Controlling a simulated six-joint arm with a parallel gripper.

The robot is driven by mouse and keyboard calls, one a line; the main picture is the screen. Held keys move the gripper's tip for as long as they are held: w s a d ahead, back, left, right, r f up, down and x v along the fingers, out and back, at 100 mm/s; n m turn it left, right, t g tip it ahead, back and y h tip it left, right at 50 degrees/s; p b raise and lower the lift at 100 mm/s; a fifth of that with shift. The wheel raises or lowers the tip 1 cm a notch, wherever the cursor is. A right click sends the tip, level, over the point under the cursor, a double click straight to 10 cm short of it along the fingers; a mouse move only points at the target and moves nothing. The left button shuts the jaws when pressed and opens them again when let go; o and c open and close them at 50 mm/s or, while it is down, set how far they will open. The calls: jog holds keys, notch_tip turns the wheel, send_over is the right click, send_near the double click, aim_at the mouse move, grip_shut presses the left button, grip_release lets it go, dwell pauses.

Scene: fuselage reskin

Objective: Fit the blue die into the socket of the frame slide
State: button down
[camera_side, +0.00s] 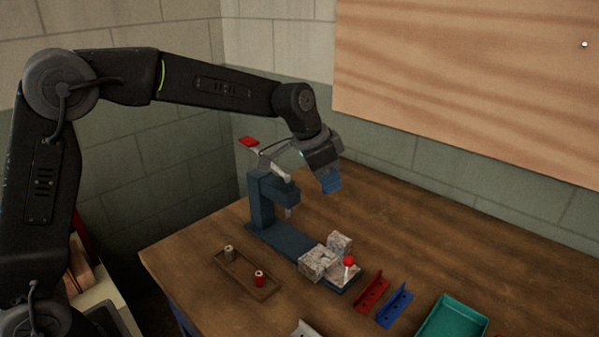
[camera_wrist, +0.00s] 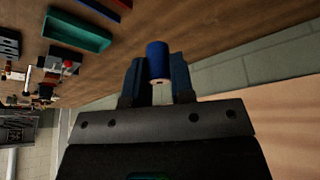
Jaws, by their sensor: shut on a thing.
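The blue die (camera_wrist: 157,60) is a short blue cylinder with a paler end, seen in the wrist view between the two fingers of my gripper (camera_wrist: 158,82). My gripper is shut on it. In the side view my gripper (camera_side: 330,184) hangs in the air to the right of the blue C-shaped frame (camera_side: 262,200), above the table and clear of it. The die cannot be told apart from the blue fingers there. A light metal slide (camera_side: 289,211) points down from the frame's upper arm. Its socket is too small to make out.
A red-ended lever (camera_side: 249,142) tops the frame. Grey blocks (camera_side: 325,258) and a red ball knob (camera_side: 349,261) stand on its base. A wooden tray (camera_side: 247,288) holds a pale and a red cylinder. Red (camera_side: 372,292) and blue (camera_side: 394,305) brackets and a teal bin (camera_side: 452,318) are at front right.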

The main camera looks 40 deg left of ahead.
send_over(331, 256)
notch_tip(331, 256, down, 11)
jog(key=shift+s+a, duration=0.3)
jog(key=shift+s, duration=0.15)
jog(key=shift+f, duration=2.9)
jog(key=shift+f, duration=0.85)
jog(key=shift+r, duration=0.2)
jog(key=shift+r, duration=0.35)
jog(key=shift+f, duration=0.5)
dwell(0.6)
